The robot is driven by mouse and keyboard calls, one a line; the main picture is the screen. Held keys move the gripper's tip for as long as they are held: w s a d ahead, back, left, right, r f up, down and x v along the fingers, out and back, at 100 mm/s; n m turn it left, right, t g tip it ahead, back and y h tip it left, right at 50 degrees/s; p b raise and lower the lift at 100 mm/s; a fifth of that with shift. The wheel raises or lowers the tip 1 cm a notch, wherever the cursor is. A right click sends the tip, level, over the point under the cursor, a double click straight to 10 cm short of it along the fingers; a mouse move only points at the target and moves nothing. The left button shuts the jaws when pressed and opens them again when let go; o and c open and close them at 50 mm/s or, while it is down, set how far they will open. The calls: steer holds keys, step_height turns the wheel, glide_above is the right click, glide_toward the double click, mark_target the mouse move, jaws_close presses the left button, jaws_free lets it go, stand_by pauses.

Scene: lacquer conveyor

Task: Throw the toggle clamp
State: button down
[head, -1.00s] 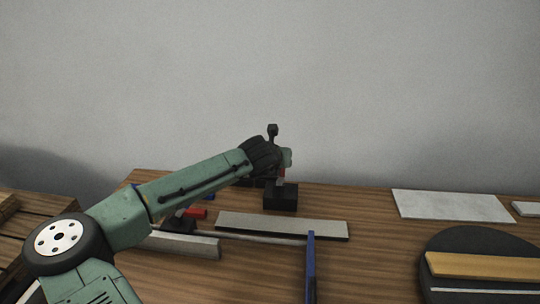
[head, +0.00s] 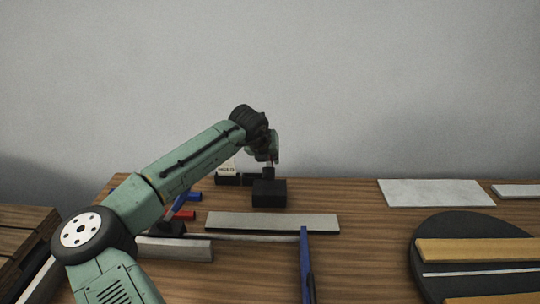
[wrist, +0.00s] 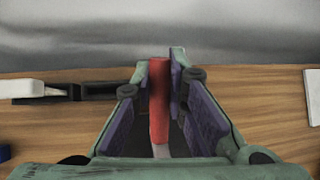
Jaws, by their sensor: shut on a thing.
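The toggle clamp's black base block (head: 269,194) stands on the wooden bench in the head view, near its back edge. My gripper (head: 268,152) is right above this block, and the handle is hidden there. In the wrist view the clamp's red handle (wrist: 159,105) runs lengthwise between the two purple-padded fingers of my gripper (wrist: 160,68). The gripper is shut on the handle. A small pale grey piece shows below the red grip; the rest of the clamp is hidden in that view.
A small white card (head: 226,169) in a black holder stands left of the clamp. A grey strip (head: 272,221) and a blue bar (head: 306,263) lie in front. A white sheet (head: 435,193) and a black disc (head: 428,280) are at right.

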steer(key=shift+a, duration=0.1)
steer(key=c, duration=1.6)
jaws_free()
steer(key=shift+o, duration=0.2)
steer(key=v, duration=1.1)
steer(key=shift+s+r, duration=0.3)
